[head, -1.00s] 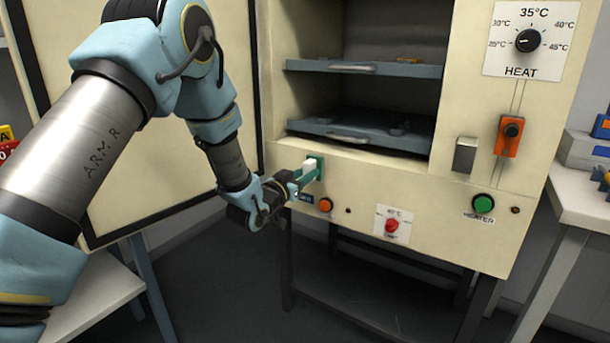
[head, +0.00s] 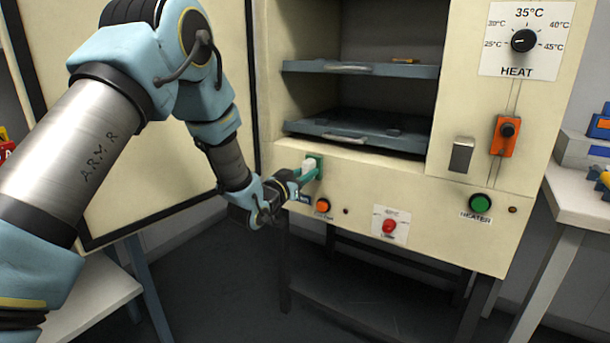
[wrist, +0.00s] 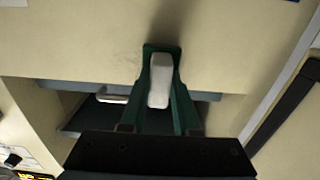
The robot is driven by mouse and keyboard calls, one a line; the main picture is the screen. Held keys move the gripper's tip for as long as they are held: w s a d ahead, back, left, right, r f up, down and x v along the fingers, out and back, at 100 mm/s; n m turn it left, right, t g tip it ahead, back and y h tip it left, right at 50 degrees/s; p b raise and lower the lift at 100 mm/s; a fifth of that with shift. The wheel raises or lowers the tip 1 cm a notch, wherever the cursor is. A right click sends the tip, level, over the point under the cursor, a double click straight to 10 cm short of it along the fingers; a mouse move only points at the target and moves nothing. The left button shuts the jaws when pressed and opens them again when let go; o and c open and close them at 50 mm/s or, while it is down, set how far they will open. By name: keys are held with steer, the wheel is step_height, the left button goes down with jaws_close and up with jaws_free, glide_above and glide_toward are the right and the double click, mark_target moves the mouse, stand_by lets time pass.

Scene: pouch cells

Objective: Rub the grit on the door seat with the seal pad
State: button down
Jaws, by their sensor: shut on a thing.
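A white block, which looks like the seal pad (head: 309,166), is at the lower left of the cream cabinet's front, against a dark green piece (head: 319,160). My gripper (head: 306,174) has green fingers shut on this pad. In the wrist view the pad (wrist: 160,80) lies between the fingers, its long side pointing away from me. I cannot tell whether it touches the cabinet or the green piece. The door seat looks to be the cream front face (head: 350,172) around the chamber opening. I cannot make out the grit with certainty; only faint dark smudging shows on the face.
The open door (head: 160,120) stands left, behind my arm. Two grey shelves (head: 375,130) sit in the chamber. A metal latch plate (head: 462,155), an orange switch (head: 506,136), a green button (head: 481,203) and a red knob (head: 389,226) stick out from the front.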

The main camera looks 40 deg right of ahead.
steer(key=shift+w+d, duration=0.1)
steer(key=shift+d, duration=0.35)
steer(key=shift+s+d+b, duration=0.2)
steer(key=shift+s+b, duration=0.1)
steer(key=shift+s, duration=0.7)
steer(key=shift+s+d+b, duration=0.15)
steer(key=shift+s+b, duration=0.15)
steer(key=shift+s, duration=0.65)
steer(key=shift+s+d+b, duration=0.3)
steer(key=shift+s+b, duration=0.1)
steer(key=shift+s, duration=0.5)
steer(key=shift+s+d+b, duration=0.3)
steer(key=shift+s+b, duration=0.05)
steer(key=shift+s, duration=0.5)
steer(key=shift+w, duration=0.1)
steer(key=shift+w+a+r+b, duration=0.1)
steer(key=shift+w+a+b, duration=0.15)
steer(key=shift+w, duration=0.8)
steer(key=shift+w+a+b, duration=0.2)
steer(key=shift+w, duration=0.8)
steer(key=shift+w+a+b, duration=0.15)
steer(key=shift+w+a, duration=0.1)
steer(key=shift+w, duration=0.6)
steer(key=shift+w+a+b, duration=0.15)
steer(key=shift+w+a, duration=0.1)
steer(key=shift+w, duration=0.55)
